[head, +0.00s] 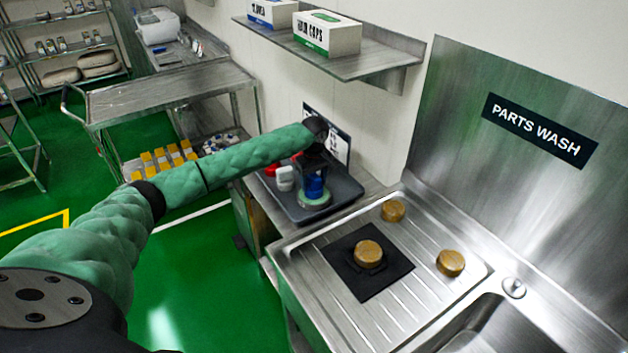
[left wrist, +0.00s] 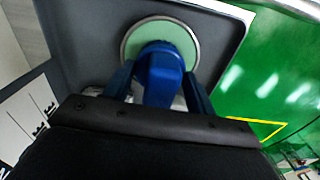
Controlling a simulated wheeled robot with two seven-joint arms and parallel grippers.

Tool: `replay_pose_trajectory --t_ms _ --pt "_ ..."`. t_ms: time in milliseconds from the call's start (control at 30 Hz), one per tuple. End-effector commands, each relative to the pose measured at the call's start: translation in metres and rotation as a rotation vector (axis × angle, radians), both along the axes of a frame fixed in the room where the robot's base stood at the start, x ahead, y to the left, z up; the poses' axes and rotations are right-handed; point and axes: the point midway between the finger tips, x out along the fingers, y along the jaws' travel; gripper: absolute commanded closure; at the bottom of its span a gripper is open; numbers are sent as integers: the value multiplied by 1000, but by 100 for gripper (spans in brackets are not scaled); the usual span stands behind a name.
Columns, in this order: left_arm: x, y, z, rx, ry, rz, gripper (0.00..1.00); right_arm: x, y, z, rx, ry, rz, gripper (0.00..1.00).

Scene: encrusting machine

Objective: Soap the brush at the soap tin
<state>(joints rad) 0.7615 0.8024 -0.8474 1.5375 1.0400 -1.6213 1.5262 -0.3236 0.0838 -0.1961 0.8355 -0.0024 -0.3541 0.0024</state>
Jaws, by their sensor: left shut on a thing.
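My left gripper (head: 316,174) is over the dark grey tray (head: 345,197) beside the sink. It is shut on a blue brush (head: 315,188), which points down. The round soap tin (head: 316,205), with pale green soap and a metal rim, sits in the tray directly below the brush. In the left wrist view the blue brush (left wrist: 160,65) stands between the gripper's blue fingers (left wrist: 160,92), over the green soap (left wrist: 183,35). The bristles are hidden, so I cannot tell whether they touch the soap. My right gripper is not in view.
Red and white items (head: 285,178) stand in the tray left of the brush. Three brown round parts lie on the steel drainboard (head: 340,300), one on a black mat (head: 345,281). A sink basin (head: 480,335) is at lower right. A shelf (head: 350,65) with boxes hangs above.

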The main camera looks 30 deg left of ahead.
Motion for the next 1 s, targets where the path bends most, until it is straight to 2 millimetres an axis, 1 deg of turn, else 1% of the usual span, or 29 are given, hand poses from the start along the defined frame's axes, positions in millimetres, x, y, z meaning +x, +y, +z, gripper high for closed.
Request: replay_pose_trajectory --t_ms 33,133,233,267,1000 --pt "0 0 0 0 0 0 63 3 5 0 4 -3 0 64" --pt "0 0 0 0 0 0 63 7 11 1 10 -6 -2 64" --pt "0 0 0 0 0 0 63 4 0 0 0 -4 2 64" --pt "0 0 0 0 0 0 63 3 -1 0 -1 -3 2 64" --pt "0 0 0 0 0 0 63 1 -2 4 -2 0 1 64"
